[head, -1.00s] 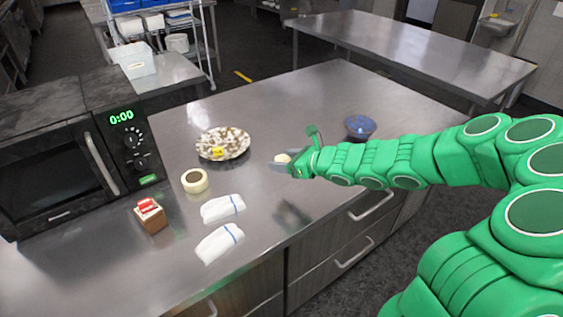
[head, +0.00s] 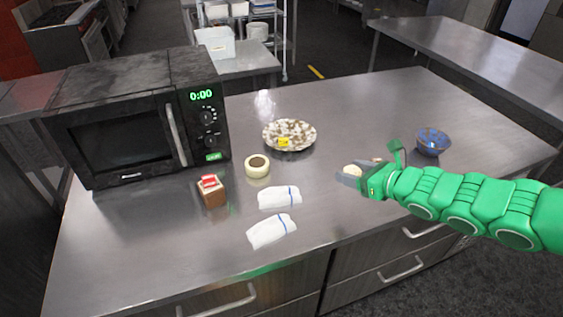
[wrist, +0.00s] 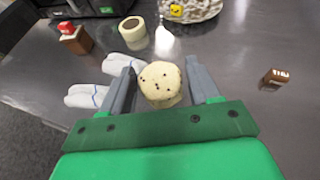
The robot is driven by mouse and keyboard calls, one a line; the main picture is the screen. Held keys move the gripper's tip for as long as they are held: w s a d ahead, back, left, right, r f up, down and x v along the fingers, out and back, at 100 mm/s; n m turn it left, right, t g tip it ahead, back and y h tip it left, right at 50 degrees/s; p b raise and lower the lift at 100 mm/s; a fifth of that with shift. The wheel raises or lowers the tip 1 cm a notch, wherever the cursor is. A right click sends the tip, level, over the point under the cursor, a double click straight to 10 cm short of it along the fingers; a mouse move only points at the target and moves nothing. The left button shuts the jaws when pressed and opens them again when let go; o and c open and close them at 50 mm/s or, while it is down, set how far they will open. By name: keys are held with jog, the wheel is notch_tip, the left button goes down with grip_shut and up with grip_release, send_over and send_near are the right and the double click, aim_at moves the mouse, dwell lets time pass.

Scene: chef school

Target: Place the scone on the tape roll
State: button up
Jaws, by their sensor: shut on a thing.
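The scone (wrist: 161,83) is pale and round with dark specks, held between the two grey fingers of my gripper (wrist: 163,88) in the wrist view. In the head view my gripper (head: 357,173) is above the right part of the steel counter, and the scone (head: 353,170) shows small at its fingertips. The tape roll (head: 257,166) is cream-coloured and lies flat on the counter, left of my gripper and apart from it. It also shows near the top of the wrist view (wrist: 132,28), its hole facing up.
A speckled plate (head: 289,135) with a yellow item stands behind the tape roll. Two white cloths (head: 279,198) and a brown block with a red top (head: 212,190) lie nearer. A microwave (head: 140,120) stands left, a blue bowl (head: 432,141) right. A small brown item (wrist: 275,78) lies right in the wrist view.

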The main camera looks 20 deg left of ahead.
jog(key=s+a+r+n+g, duration=0.1)
jog(key=s+a+r, duration=0.15)
jog(key=a, duration=0.85)
jog(key=s+a+r+n+g, duration=0.1)
jog(key=s+a+g, duration=0.15)
jog(key=a, duration=0.75)
jog(key=t+y, duration=0.1)
send_over(258, 163)
jog(key=shift+f, duration=6.35)
jog(key=shift+f, duration=0.1)
jog(key=o, duration=1.1)
jog(key=shift+c, duration=0.2)
jog(key=v, duration=1.2)
